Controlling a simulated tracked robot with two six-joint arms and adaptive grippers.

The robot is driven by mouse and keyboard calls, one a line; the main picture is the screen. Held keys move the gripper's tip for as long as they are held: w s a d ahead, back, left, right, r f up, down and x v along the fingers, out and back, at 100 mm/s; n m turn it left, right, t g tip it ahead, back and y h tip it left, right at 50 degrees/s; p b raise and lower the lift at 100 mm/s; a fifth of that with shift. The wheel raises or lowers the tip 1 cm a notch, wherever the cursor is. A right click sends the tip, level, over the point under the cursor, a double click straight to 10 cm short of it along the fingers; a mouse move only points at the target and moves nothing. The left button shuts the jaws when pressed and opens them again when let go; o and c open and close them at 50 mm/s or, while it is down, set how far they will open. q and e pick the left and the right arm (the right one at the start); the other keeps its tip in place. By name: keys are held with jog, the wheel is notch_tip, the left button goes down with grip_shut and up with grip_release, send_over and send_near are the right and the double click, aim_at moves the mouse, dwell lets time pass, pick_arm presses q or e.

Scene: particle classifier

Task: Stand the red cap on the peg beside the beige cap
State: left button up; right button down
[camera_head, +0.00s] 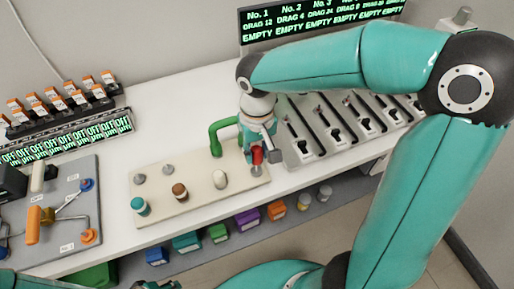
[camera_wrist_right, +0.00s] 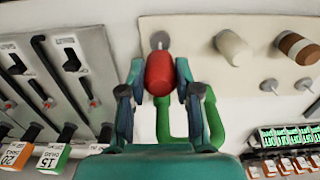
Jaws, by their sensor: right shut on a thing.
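My right gripper (camera_head: 258,150) is shut on the red cap (camera_head: 257,156), near the right end of the beige board (camera_head: 205,205). In the right wrist view the red cap (camera_wrist_right: 159,74) sits between the two fingers (camera_wrist_right: 160,85). A grey peg (camera_wrist_right: 159,40) shows just beyond its end; in the head view this peg (camera_head: 256,171) is just below the cap. I cannot tell whether they touch. The beige cap (camera_head: 220,180) stands on the board to the left of that peg. A teal piece at the bottom edge may be my left gripper (camera_head: 160,285); its jaws are unclear.
A brown cap (camera_head: 180,190) and a teal cap (camera_head: 139,206) stand farther left on the board, with two bare pegs (camera_head: 168,169) behind. A green bent pipe (camera_head: 214,135) rises close to the right gripper. A slotted grey panel (camera_head: 310,140) lies to the right.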

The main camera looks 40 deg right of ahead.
aim_at(258, 150)
jog(key=shift+f+b, duration=0.35)
jog(key=shift+f, duration=0.35)
jog(key=shift+f+b, duration=1.55)
jog(key=shift+f, duration=0.1)
dwell(1.1)
jog(key=c, duration=0.7)
grip_release()
jog(key=shift+r, duration=0.1)
notch_tip(258, 150, up, 12)
jog(key=shift+f, duration=0.15)
